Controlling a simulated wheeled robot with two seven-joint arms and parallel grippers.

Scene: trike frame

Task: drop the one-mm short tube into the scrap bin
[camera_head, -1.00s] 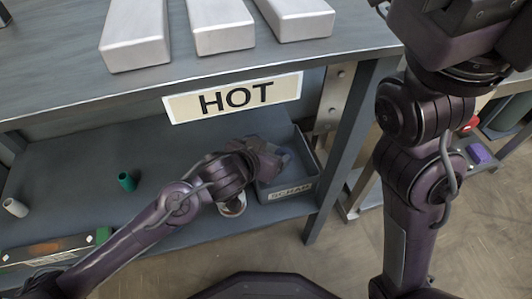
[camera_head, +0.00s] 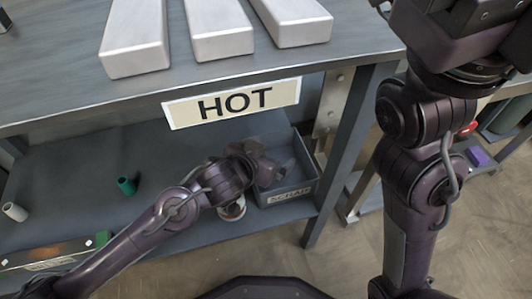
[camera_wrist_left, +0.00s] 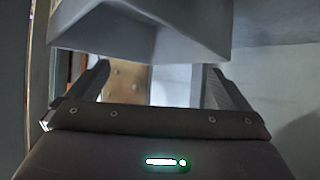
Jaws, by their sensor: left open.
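The scrap bin (camera_head: 290,194), a grey open box with a "SCRAP" label, stands on the lower shelf under the HOT sign. My left gripper (camera_head: 278,168) is at the bin's left side, over its opening. In the left wrist view my left gripper (camera_wrist_left: 150,80) has its fingers apart, with no tube visible between them. A large pale grey angled surface (camera_wrist_left: 140,35) fills the top of that view; I cannot tell what it is. I cannot pick out the one-mm short tube; the bin's inside is partly hidden by my gripper.
A green tube (camera_head: 127,186) and a whitish tube (camera_head: 14,211) are on the lower shelf, left. A tray (camera_head: 50,251) lies at lower left. A round white-rimmed object (camera_head: 232,211) is partly hidden under my left wrist. The upper shelf (camera_head: 60,95) overhangs the bin.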

